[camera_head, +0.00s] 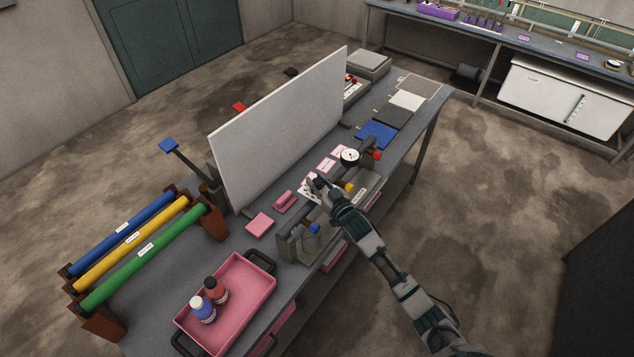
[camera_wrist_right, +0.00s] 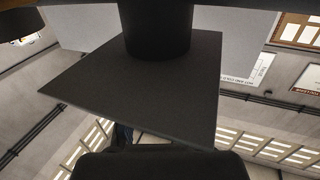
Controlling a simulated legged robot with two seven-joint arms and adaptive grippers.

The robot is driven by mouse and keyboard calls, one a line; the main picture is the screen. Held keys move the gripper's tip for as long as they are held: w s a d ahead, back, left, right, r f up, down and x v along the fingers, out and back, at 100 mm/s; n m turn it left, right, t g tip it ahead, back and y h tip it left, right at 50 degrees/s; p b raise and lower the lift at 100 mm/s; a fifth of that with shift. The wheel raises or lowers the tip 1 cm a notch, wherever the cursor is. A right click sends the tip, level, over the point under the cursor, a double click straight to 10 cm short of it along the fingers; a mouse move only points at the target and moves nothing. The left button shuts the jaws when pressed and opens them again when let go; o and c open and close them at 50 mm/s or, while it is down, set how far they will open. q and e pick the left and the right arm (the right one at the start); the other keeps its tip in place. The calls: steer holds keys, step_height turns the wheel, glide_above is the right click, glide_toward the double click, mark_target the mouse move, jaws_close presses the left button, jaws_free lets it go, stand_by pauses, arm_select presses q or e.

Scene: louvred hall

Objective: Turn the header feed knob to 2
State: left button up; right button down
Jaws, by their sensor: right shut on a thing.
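My right gripper (camera_head: 316,187) reaches in from the lower right and is shut at a small white plate (camera_head: 304,194) on the bench, in front of the white board. A dark knob there is mostly hidden by my fingers, so its pointer and any numbers cannot be read. The right wrist view shows a dark square plate (camera_wrist_right: 170,85) and a dark round post (camera_wrist_right: 157,28) close to the lens; what they belong to is unclear. My left gripper is not in view.
A round gauge (camera_head: 349,156), a red knob (camera_head: 377,155) and a yellow knob (camera_head: 350,187) sit close by. A white board (camera_head: 280,130) stands upright behind. A pink tray (camera_head: 262,270) holds two bottles. Coloured rolls (camera_head: 150,248) lie at left.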

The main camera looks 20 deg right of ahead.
steer(key=n+g+y+b, duration=0.1)
steer(key=n+y, duration=0.1)
steer(key=y, duration=0.1)
steer(key=shift+w+d, duration=0.1)
steer(key=shift+d, duration=0.1)
steer(key=n+g+y+b, duration=0.1)
steer(key=n+g+y, duration=0.1)
steer(key=shift+r+y+b, duration=0.1)
steer(key=shift+y+b, duration=0.25)
steer(key=shift+y, duration=0.05)
steer(key=shift+n+g+y, duration=1.1)
steer(key=shift+n+y, duration=0.1)
steer(key=shift+n+g+y+b, duration=0.5)
steer(key=shift+n+g+y, duration=0.25)
steer(key=shift+g, duration=0.25)
steer(key=shift+n+g+y+b, duration=0.75)
steer(key=shift+n+g+b, duration=0.15)
steer(key=shift+g, duration=0.3)
steer(key=shift+a+n+g+y+b, duration=0.1)
steer(key=shift+n+g+y+b, duration=0.2)
steer(key=shift+n+g+b, duration=0.25)
steer(key=shift+g, duration=0.35)
steer(key=shift+r, duration=0.1)
